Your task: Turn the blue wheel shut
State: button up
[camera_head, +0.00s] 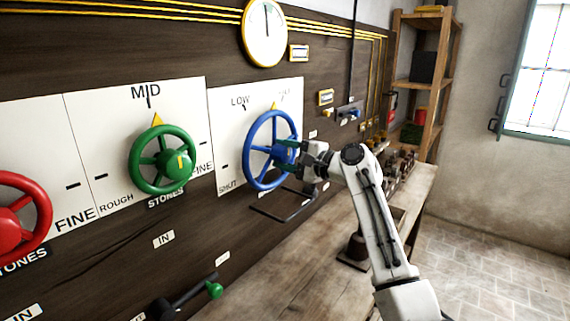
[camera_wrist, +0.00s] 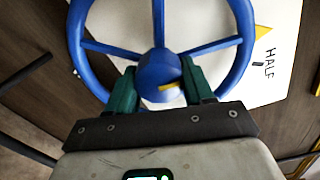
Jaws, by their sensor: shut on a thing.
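The blue wheel (camera_head: 256,131) is mounted on a white panel marked LOW and SHUT. A yellow pointer stands at the panel's top, near a label that is hard to read in the head view. In the wrist view the blue wheel (camera_wrist: 239,72) fills the upper middle, and a yellow pointer lies by the word HALF at its right. My gripper (camera_head: 290,151) is at the wheel's right side in the head view. In the wrist view my gripper's green fingers (camera_wrist: 160,90) are shut on the wheel's hub, which has a yellow mark.
A green wheel (camera_head: 143,167) and a red wheel (camera_head: 44,205) are on panels to the left. A green-knobbed lever (camera_head: 214,290) is below. A wooden bench (camera_head: 290,275) runs under the board, with small items at its far end. A shelf (camera_head: 440,75) stands behind.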

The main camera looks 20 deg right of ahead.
jog(key=n+b, duration=0.4)
jog(key=n, duration=0.1)
jog(key=shift+f+n, duration=0.15)
jog(key=shift+n, duration=0.15)
jog(key=n+b, duration=0.3)
jog(key=n, duration=0.1)
jog(key=n+b, duration=0.3)
jog(key=n, duration=0.1)
jog(key=shift+a+n, duration=0.1)
jog(key=shift+n, duration=0.3)
jog(key=shift+r+n+h+b, duration=0.15)
jog(key=shift+n+b, duration=0.45)
jog(key=shift+n, duration=0.5)
jog(key=shift+r+n+h+b, duration=0.15)
jog(key=shift+n+b, duration=0.4)
jog(key=shift+n, duration=0.55)
jog(key=o, duration=1)
jog(key=shift+s, duration=0.1)
